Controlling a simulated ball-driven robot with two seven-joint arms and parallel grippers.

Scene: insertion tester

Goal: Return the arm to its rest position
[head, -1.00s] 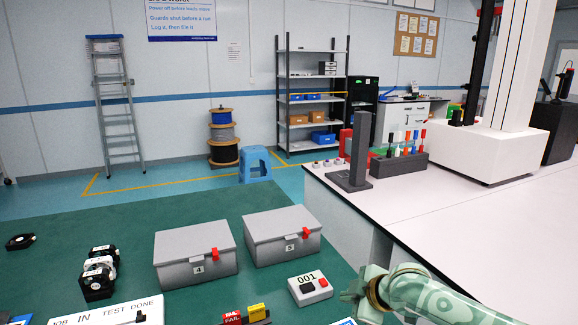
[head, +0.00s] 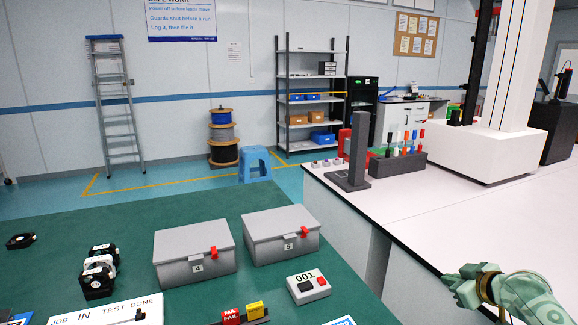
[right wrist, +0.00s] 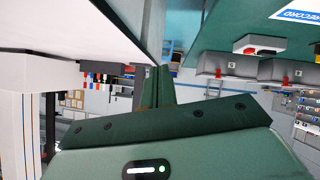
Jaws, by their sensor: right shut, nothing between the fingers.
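My right arm comes in at the lower right of the head view. My right gripper (head: 464,283) is pale green, shut and empty, and shows over the near left edge of the white bench. In the right wrist view the shut fingers (right wrist: 158,86) are dark green and close together, with nothing between them. My left gripper is not in view.
The white bench (head: 440,205) carries a dark upright stand (head: 357,155) and a tool rack (head: 398,163). Its near surface is clear.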

